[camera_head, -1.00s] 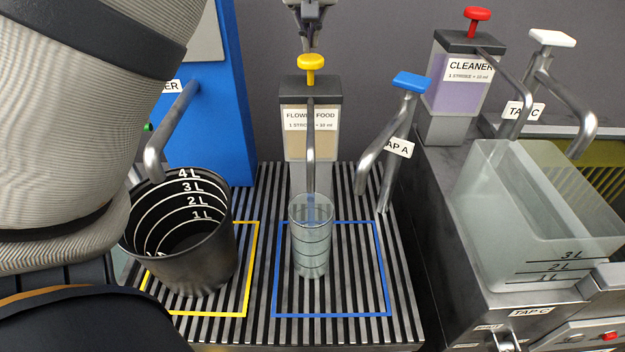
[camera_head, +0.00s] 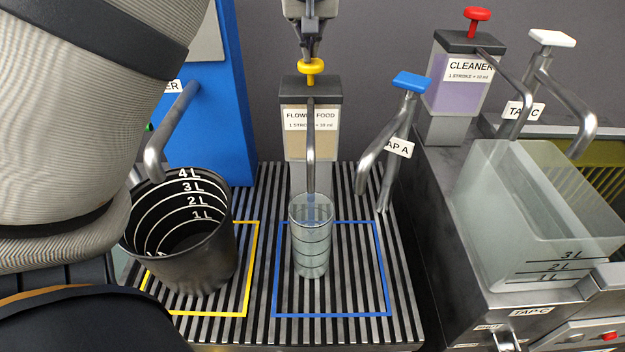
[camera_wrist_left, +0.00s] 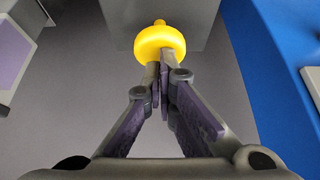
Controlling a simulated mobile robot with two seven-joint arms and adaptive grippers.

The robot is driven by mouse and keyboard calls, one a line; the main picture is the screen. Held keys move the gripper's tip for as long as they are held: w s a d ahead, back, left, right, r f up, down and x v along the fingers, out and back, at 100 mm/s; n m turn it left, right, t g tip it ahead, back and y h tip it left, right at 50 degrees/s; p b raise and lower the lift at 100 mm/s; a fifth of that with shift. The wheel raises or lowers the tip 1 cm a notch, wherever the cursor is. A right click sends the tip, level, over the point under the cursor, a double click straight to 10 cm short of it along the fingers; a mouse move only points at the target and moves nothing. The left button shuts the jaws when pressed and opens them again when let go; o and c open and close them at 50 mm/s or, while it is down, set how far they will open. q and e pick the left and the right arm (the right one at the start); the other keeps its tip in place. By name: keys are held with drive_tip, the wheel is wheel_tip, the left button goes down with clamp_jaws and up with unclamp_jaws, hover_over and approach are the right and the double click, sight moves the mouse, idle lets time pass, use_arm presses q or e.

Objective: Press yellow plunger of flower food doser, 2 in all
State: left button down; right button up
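The flower food doser (camera_head: 311,90) stands at the back of the slatted tray, with its yellow plunger (camera_head: 311,67) on top. My left gripper (camera_head: 309,54) comes down from above; its fingertips are at the top of the plunger and appear to touch it. In the left wrist view the fingers (camera_wrist_left: 160,70) are closed together with nothing between them, their tips against the yellow plunger (camera_wrist_left: 160,42). A clear measuring cylinder (camera_head: 311,245) stands under the doser's spout. My right gripper is not in view.
A black bucket (camera_head: 195,262) stands at the left in the yellow outline. Tap A (camera_head: 410,82) is right of the doser. Further right are the cleaner doser (camera_head: 457,95), tap C (camera_head: 550,40) and a clear tank (camera_head: 515,235). My own arm covers the left side.

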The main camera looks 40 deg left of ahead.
use_arm(q)
drive_tip(key=shift+f, duration=1.15)
wheel_tip(320, 180, up, 7)
drive_tip(key=shift+r, duration=0.1)
drive_tip(key=shift+f, duration=1.5)
idle(0.8)
drive_tip(key=shift+f, duration=2.1)
wheel_tip(320, 180, up, 7)
drive_tip(key=shift+r, duration=0.1)
